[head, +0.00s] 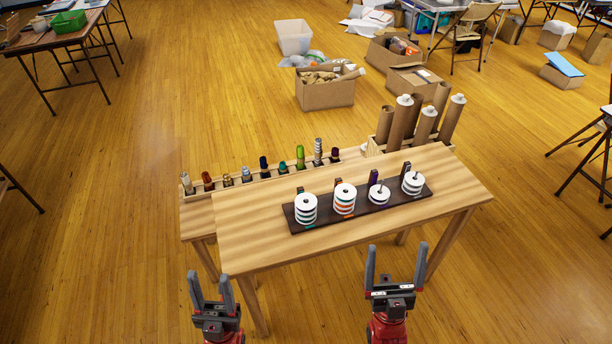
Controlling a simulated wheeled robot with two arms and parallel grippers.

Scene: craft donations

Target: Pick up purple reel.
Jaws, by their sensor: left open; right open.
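A dark rack (332,219) on the wooden table holds several stacks of white reels on pegs, with coloured bands or tabs. The third stack from the left, a low one, has purple marks; I take it as the purple reel (379,196). A dark peg rises through it. Its lower edge is small and hard to make out. My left gripper (210,277) is open and empty, in front of the table's left end. My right gripper (396,262) is open and empty, in front of the table's near edge, below and apart from the rack.
Behind the table (262,226), a row of coloured spools and a box of cardboard tubes (400,122) stand. The table's front strip is bare.

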